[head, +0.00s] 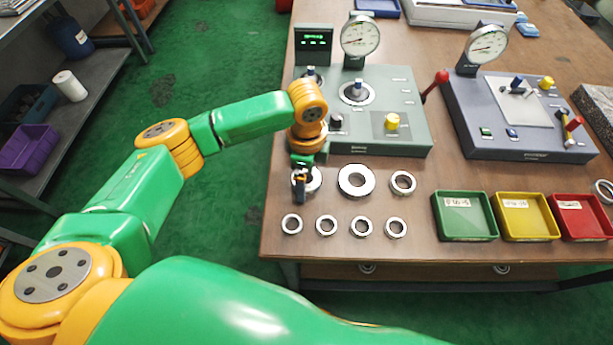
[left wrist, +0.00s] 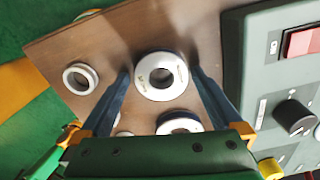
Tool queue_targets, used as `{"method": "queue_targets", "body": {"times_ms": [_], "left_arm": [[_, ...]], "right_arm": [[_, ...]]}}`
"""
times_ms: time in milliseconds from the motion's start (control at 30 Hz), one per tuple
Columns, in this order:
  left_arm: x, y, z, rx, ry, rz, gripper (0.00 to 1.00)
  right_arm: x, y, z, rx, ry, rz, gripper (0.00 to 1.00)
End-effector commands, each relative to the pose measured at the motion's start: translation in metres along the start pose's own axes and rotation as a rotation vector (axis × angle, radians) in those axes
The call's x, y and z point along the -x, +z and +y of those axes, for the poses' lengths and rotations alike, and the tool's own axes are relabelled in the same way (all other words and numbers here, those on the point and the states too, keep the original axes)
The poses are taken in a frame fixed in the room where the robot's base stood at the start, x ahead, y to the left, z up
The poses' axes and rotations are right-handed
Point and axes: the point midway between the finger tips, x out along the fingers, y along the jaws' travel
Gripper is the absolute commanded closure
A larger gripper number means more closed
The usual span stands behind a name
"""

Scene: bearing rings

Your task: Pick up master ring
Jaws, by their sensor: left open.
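Several metal rings lie in two rows on the brown table. The back row holds a ring (head: 314,184) at its left end, a larger ring (head: 356,180) and a third ring (head: 403,182). My left gripper (head: 300,192) points down over the left-end ring and partly hides it. In the left wrist view this ring (left wrist: 145,84) is pale, with small marks on its face. The open fingers (left wrist: 162,74) stand on either side of it, with gaps. The larger ring (left wrist: 177,124) is partly hidden by the gripper body. No label tells which ring is the master ring. My right gripper is not in view.
Small rings (head: 326,226) form the front row. A grey-green gauge station (head: 375,143) stands just behind the rings, and a second station (head: 520,145) is to the right. Green (head: 465,238), yellow (head: 525,238) and red (head: 583,237) trays line the front right.

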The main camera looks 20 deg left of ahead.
Motion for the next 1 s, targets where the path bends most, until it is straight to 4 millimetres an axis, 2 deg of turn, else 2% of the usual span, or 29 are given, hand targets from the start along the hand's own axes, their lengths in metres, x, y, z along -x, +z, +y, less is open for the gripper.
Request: {"method": "queue_targets", "body": {"times_ms": [133, 167, 500, 533, 833, 1000], "left_arm": [[0.0, 0.0, 0.0, 0.0, -0.001, 0.0, 0.0], [0.0, 0.0, 0.0, 0.0, -0.001, 0.0, 0.05], [0.001, 0.0, 0.0, 0.001, -0.001, 0.001, 0.97], [0.001, 0.0, 0.0, 0.001, -0.001, 0.001, 1.0], [0.004, -0.001, -0.001, 0.001, -0.003, 0.003, 1.0], [0.028, -0.001, -0.002, 0.001, -0.005, 0.004, 1.0]], "right_arm": [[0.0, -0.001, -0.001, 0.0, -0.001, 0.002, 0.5], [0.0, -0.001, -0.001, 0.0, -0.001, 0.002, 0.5], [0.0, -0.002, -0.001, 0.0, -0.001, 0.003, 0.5], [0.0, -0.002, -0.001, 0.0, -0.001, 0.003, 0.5], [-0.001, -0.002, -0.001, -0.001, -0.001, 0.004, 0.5], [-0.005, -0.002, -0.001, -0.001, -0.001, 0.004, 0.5]]}}
